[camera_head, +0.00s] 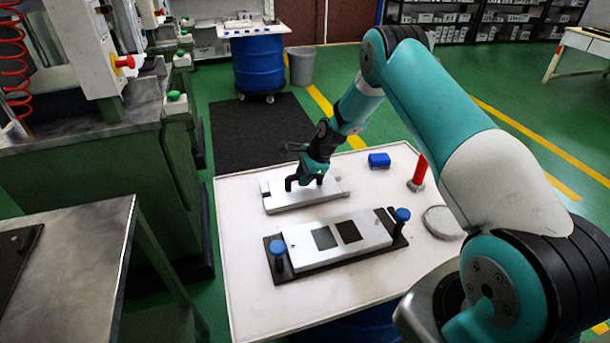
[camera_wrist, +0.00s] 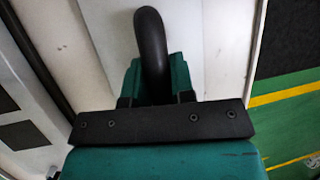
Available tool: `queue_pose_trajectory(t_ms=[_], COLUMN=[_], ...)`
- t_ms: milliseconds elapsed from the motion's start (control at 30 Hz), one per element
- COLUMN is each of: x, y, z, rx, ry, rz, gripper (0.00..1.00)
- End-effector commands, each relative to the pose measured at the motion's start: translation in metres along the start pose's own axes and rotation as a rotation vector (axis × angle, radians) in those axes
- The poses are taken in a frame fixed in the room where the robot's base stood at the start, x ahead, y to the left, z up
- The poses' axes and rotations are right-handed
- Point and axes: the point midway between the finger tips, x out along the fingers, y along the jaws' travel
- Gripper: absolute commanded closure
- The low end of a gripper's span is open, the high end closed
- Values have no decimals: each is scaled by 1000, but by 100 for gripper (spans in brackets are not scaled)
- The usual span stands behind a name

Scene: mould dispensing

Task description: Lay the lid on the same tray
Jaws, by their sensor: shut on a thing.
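The lid (camera_head: 277,203) is a long silver-grey plate with a black handle; it is at the far side of the white tabletop. My gripper (camera_head: 305,181) is above it, shut on the black handle, which shows as a dark curved bar (camera_wrist: 152,45) in the wrist view. I cannot tell whether the lid touches the surface below or is just above it. Nearer the camera, a black tray (camera_head: 386,243) with two blue-topped posts holds a silver mould block (camera_head: 302,252) with two dark square recesses. The fingertips are partly hidden by the arm and handle.
Green machines stand at the left, with a metal bench (camera_head: 75,240) in front. The table's front left is clear.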

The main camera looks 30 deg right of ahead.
Motion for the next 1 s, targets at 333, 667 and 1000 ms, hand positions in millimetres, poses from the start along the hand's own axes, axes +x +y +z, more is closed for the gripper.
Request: queue_pose_trajectory(t_ms=[333, 667, 1000], x=[1, 3, -25], y=[-1, 0, -1], z=[-1, -1, -1], rx=[-2, 0, -1], ry=[-1, 0, 0], rz=[-5, -1, -6], gripper=[100, 52, 52])
